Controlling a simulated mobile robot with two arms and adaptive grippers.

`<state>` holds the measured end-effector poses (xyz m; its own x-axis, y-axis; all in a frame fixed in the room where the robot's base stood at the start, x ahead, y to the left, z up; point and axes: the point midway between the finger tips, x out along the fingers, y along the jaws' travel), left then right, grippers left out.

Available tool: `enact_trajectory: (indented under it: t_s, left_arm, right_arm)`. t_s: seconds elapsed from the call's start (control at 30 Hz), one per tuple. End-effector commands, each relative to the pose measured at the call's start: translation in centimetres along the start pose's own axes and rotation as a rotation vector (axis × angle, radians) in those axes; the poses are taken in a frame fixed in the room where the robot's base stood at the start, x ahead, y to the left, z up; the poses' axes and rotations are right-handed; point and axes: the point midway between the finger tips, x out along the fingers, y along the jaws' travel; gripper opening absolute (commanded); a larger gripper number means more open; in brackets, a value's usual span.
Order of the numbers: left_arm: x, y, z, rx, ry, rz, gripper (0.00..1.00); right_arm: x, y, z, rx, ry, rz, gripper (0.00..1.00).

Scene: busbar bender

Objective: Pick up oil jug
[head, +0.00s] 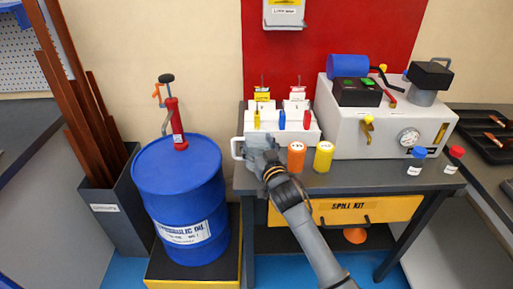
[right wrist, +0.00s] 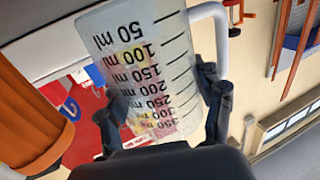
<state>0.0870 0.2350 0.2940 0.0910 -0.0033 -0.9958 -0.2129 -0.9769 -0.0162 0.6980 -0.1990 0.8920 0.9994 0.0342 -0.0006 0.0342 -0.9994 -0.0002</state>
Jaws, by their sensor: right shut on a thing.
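The oil jug (head: 256,142) is a pale, see-through measuring jug with a white handle on its left side. It is at the left end of the grey workbench in the head view. In the right wrist view the jug (right wrist: 150,60) shows black millilitre marks, and its handle is at the right. My right gripper (head: 264,160) is shut on the jug's body, with one finger on each side, as the right wrist view (right wrist: 163,118) shows. The gripper hides part of the jug. I cannot tell whether its base touches the bench. My left gripper is not in view.
An orange bottle (head: 296,158) and a yellow bottle (head: 324,157) stand close right of the jug. A white box rack (head: 290,124) stands behind. A blue oil drum (head: 180,190) with a red pump (head: 176,125) is left. A grey machine (head: 385,125) fills the bench's right.

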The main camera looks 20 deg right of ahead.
Motion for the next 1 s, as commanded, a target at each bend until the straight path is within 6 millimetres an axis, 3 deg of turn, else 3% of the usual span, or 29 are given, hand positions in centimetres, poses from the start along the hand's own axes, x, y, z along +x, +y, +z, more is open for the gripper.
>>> enact_trajectory:
  t_s: [0.1, 0.4, 0.6, 0.8, 1.0]
  left_arm:
    - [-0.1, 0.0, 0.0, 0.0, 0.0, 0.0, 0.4]
    - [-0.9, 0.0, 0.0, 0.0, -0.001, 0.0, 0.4]
    - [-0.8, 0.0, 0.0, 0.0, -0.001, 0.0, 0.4]
    - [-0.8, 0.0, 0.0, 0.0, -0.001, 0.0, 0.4]
    - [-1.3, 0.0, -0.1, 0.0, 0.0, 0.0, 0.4]
  right_arm:
    - [-0.1, 0.0, -2.2, 0.0, 0.006, -0.001, 0.34]
    - [-5.5, -2.4, -8.3, 0.004, 0.004, -0.003, 0.34]
    - [-9.7, -4.1, -10.1, 0.004, 0.002, -0.003, 0.34]
    - [-12.2, -5.1, -11.2, 0.001, 0.001, -0.001, 0.34]
    - [-14.2, -5.1, -10.3, 0.009, -0.005, 0.002, 0.34]
